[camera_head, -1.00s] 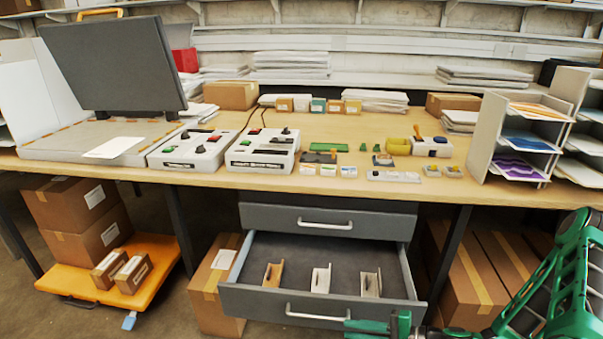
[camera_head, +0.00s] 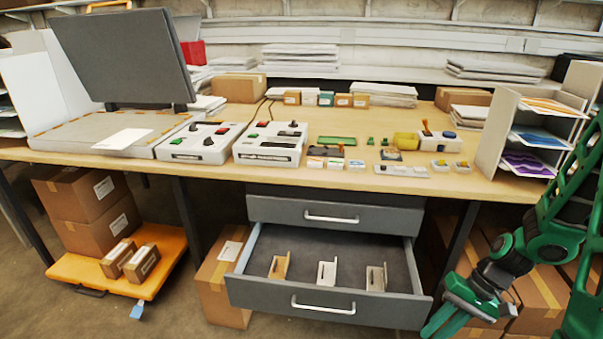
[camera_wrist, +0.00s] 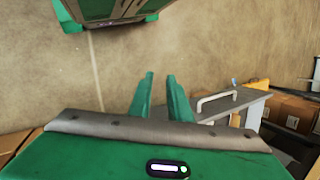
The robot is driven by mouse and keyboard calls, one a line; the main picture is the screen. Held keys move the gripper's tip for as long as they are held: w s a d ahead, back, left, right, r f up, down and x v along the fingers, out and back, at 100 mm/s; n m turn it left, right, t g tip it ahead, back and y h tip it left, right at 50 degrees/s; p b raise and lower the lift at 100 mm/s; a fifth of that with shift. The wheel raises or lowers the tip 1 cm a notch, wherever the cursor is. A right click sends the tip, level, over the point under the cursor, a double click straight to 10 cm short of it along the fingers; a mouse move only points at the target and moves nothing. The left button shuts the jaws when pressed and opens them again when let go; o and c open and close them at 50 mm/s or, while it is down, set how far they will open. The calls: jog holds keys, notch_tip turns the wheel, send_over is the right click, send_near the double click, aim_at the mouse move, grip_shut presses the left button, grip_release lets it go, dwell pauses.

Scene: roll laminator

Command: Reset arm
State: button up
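My green arm comes in from the right edge of the head view. My gripper (camera_head: 432,332) hangs low, just right of the open drawer's front, with its fingers pointing down and left. In the wrist view its two green fingers (camera_wrist: 160,76) stand apart with a narrow gap and nothing between them. Beyond them are bare floor and the drawer's edge with its handle (camera_wrist: 216,101).
The open grey drawer (camera_head: 290,297) holds several small holders. Above it is a shut drawer (camera_head: 270,209). The wooden workbench (camera_head: 215,178) carries two control boxes and small parts. Cardboard boxes (camera_head: 540,305) stand behind my arm. An orange cart (camera_head: 85,276) is at left.

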jog(key=s+d+r+m+h, duration=0.1)
jog(key=s+d+r, duration=0.2)
jog(key=r, duration=0.4)
jog(key=s+d+r+m+h, duration=0.1)
jog(key=s+d+r+h, duration=0.1)
jog(key=s+r, duration=0.4)
jog(key=s+d+r+t+h, duration=0.1)
jog(key=s+d+r, duration=0.3)
jog(key=r, duration=0.5)
jog(key=shift+s+r+m+h, duration=0.25)
jog(key=shift+m+h, duration=0.15)
jog(key=shift+h, duration=0.2)
jog(key=shift+w+f, duration=0.25)
jog(key=shift+w, duration=0.4)
